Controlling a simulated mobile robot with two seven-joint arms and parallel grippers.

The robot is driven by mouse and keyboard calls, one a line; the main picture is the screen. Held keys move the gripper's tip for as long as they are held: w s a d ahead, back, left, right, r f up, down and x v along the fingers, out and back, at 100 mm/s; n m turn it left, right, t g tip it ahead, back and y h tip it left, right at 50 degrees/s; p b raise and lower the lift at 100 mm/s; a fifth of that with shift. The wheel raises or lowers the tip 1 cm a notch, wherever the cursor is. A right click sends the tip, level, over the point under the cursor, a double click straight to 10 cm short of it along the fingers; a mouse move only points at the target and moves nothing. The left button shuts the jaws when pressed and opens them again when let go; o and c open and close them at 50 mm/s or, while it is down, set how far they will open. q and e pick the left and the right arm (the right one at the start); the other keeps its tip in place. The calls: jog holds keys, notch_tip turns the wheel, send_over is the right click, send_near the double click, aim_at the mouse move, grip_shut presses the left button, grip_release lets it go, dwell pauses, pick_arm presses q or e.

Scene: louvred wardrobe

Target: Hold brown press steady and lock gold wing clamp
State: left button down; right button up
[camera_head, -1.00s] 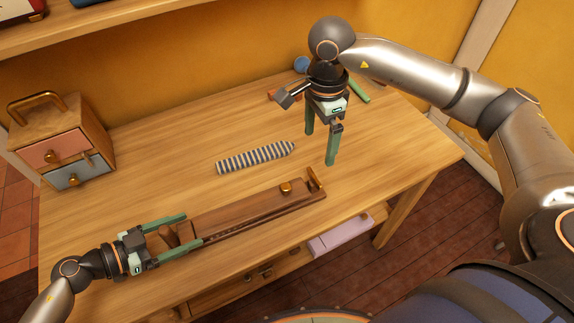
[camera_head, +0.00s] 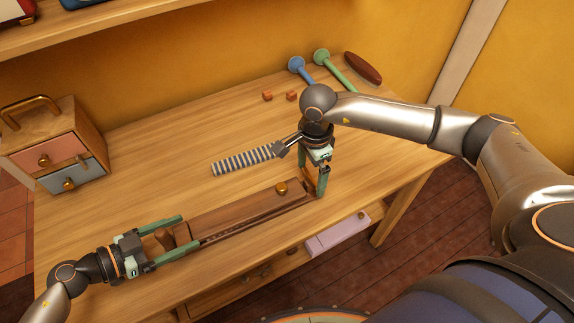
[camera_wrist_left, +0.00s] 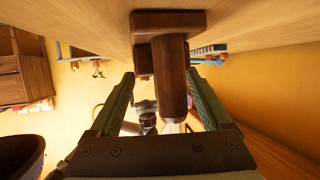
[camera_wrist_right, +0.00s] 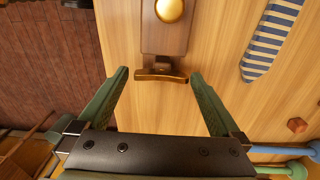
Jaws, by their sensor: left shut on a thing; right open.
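The brown press (camera_head: 245,211) is a long wooden bar lying along the front of the table. My left gripper (camera_head: 191,230) is shut on its left end. In the left wrist view, the press's dark handle part (camera_wrist_left: 172,80) stands between the fingers. The gold wing clamp (camera_wrist_right: 162,76) sits crosswise at the press's right end, beyond a round gold knob (camera_wrist_right: 169,10). My right gripper (camera_head: 314,184) is open and points down over that end. In the right wrist view, its fingertips lie either side of the clamp, with gaps. In the head view the gripper partly hides the clamp.
A blue-striped strip (camera_head: 243,161) lies behind the press, partly hidden by my right wrist. A small drawer chest (camera_head: 58,150) stands at left. Small orange blocks (camera_head: 267,96), a blue-ended rod (camera_head: 297,64), a green-ended one (camera_head: 322,56) and a brown oval (camera_head: 363,68) lie at back.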

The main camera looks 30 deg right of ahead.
pick_arm(q)
jog(key=shift+s+a+f, duration=0.1)
jog(key=shift+s+f, duration=0.05)
jog(key=shift+f, duration=0.1)
pick_arm(e)
jog(key=shift+c, duration=0.4)
jog(key=c, duration=1.1)
jog(key=shift+o, duration=0.2)
jog(key=shift+s+m, duration=0.1)
jog(key=shift+m, duration=0.2)
jog(key=m, duration=0.4)
jog(key=shift+a, duration=0.1)
jog(key=m, duration=0.9)
jog(key=shift+m, duration=2.1)
